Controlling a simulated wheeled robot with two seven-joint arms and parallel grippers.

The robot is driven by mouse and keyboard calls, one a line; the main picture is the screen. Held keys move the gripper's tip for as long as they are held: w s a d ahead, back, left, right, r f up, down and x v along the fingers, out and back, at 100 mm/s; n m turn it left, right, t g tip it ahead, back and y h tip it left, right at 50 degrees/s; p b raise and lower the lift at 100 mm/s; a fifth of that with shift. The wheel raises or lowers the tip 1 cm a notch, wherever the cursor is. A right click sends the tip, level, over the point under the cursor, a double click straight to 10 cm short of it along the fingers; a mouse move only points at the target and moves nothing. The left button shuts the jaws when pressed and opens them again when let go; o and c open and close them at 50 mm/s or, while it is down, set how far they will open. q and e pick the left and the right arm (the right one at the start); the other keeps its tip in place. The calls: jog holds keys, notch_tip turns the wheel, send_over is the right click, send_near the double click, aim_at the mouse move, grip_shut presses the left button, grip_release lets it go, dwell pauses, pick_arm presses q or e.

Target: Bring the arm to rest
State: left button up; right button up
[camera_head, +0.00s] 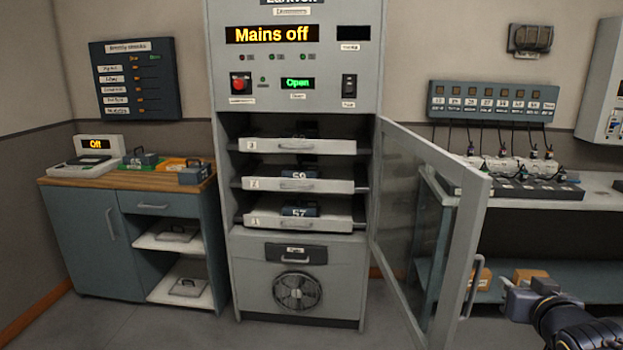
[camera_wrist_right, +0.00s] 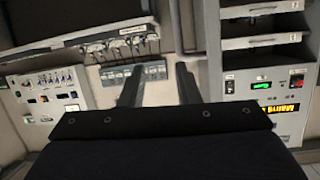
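My right arm (camera_head: 575,325) reaches in from the lower right corner of the head view. Its gripper (camera_head: 513,292) is in front of the workbench's lower shelf, to the right of the open cabinet door (camera_head: 425,230). In the right wrist view, which appears upside down, the two dark fingers of the gripper (camera_wrist_right: 158,82) stand apart with nothing between them. I see no contact with the door or bench. My left arm and left gripper are in neither view.
The dimmer cabinet (camera_head: 300,215) reads "Mains off" and "Open"; its drawers hold numbered modules. A side cabinet (camera_head: 75,235) with a wooden top stands left. The workbench (camera_head: 600,205) on the right carries plugged cables. Grey floor (camera_head: 165,330) is clear at front left.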

jog(key=s+a+f+n+g+y, duration=0.1)
jog(key=s+a+f+g+y, duration=0.35)
jog(key=s+a, duration=0.65)
jog(key=s+a+f+n+g+y, duration=0.1)
jog(key=s+a+f+g+y, duration=0.4)
jog(key=s+a, duration=0.6)
notch_tip(320, 180, up, 11)
jog(key=t+h+p, duration=0.1)
jog(key=h+p, duration=0.1)
jog(key=p, duration=1)
jog(key=shift+p, duration=0.4)
jog(key=shift+f, duration=0.1)
jog(key=shift+d, duration=0.1)
